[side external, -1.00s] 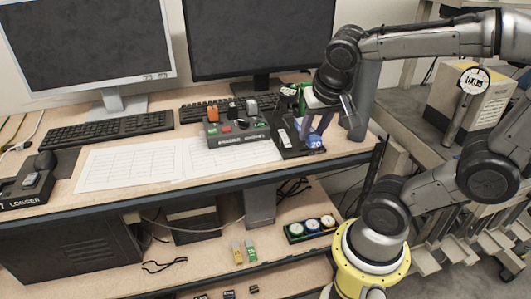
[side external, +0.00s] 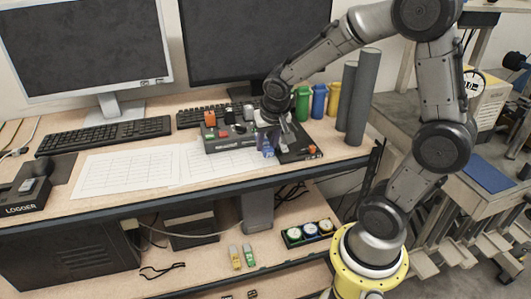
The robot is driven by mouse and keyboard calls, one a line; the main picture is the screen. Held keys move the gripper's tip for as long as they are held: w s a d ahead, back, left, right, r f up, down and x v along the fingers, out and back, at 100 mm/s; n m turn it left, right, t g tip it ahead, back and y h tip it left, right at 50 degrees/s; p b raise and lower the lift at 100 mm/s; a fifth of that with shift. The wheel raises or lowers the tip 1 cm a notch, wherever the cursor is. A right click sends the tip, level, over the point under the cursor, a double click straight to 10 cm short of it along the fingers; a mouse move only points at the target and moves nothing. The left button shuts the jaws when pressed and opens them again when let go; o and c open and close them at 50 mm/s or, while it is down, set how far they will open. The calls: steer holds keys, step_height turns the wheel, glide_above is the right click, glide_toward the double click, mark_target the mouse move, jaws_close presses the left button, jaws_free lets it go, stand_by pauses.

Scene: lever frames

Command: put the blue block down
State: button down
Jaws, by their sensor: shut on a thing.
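The blue block (side external: 268,151) is at the tips of my gripper (side external: 269,142), which is shut on it. My gripper points down over the front right part of the desk. The block is by the front right corner of the grey control box (side external: 225,145), near the right end of the white paper sheets (side external: 205,166) and the left edge of a black base plate (side external: 300,156). I cannot tell whether the block touches the surface beneath it. My gripper and wrist partly hide the box's right end.
Green (side external: 302,104), blue (side external: 319,101) and yellow (side external: 334,100) bins stand behind, beside two tall grey cylinders (side external: 363,95). A small orange-red piece (side external: 312,149) is on the black plate. A keyboard (side external: 105,135) is at left. The paper-covered desk front is free.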

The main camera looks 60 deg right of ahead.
mark_target(267, 148)
steer(key=shift+w+d+f, duration=0.1)
steer(key=shift+w+f, duration=0.05)
steer(key=shift+f, duration=0.8)
steer(key=shift+w+f, duration=0.15)
steer(key=shift+f, duration=0.8)
steer(key=shift+f, duration=0.1)
steer(key=c, duration=0.8)
jaws_free()
steer(key=shift+c, duration=0.2)
steer(key=v, duration=1.2)
steer(key=s+a+r+n+t+y, duration=0.2)
steer(key=s+a+n+y, duration=0.1)
steer(key=s+a+n, duration=0.6)
steer(key=s, duration=0.4)
steer(key=shift+r, duration=0.25)
